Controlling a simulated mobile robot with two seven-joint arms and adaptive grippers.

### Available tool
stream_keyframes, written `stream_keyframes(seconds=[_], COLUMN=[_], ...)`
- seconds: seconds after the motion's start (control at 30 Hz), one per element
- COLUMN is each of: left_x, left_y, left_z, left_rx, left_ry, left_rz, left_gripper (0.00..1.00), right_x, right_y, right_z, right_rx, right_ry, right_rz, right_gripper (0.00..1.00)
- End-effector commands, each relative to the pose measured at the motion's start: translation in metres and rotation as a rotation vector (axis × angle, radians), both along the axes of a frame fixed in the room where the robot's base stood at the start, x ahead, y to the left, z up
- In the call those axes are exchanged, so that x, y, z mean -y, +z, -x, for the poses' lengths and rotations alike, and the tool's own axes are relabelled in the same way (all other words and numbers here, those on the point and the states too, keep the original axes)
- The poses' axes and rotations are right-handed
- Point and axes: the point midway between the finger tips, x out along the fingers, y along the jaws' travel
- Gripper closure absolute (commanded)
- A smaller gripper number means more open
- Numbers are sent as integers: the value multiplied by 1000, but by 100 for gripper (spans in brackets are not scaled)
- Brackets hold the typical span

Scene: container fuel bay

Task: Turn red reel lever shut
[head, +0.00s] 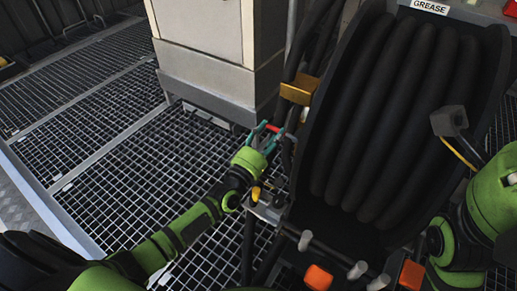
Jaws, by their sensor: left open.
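The red lever (273,128) is a small bar beside the left rim of the hose reel (335,100), near the foot of the pale cabinet. My left gripper (264,137) has teal fingers and is open. Its fingertips are at the red lever, one on the left and one on the lower right. I cannot tell whether they touch it. My left arm reaches up from the lower left.
A pale cabinet (205,75) stands just behind the lever. A yellow-tipped part (256,193) sits below my left gripper. Orange blocks (318,277) (411,274) are at the reel's front. A "GREASE" label (430,7) is above the reel. Grating on the left (110,140) is clear.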

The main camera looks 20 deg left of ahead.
Motion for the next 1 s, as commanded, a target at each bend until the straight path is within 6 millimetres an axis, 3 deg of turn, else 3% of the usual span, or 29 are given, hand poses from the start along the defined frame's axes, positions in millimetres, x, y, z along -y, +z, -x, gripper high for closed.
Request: stream_keyframes(seconds=[0.2, 0.4, 0.6, 1.0], left_x=[-9, -16, -18, -18], left_y=[-11, -16, -17, -18], left_z=[48, 78, 90, 90], left_rx=[-4, -2, 1, 1], left_ry=[0, 0, 1, 1], left_rz=[-2, -1, 1, 1], left_gripper=[48, 48, 48, 48], right_x=[0, 0, 0, 0], right_y=[0, 0, 0, 0], right_z=[0, 0, 0, -1], right_rx=[0, -1, -1, -2], right_ry=[1, 1, 1, 1], right_rz=[-1, -2, -2, -2], right_gripper=[100, 100, 100, 100])
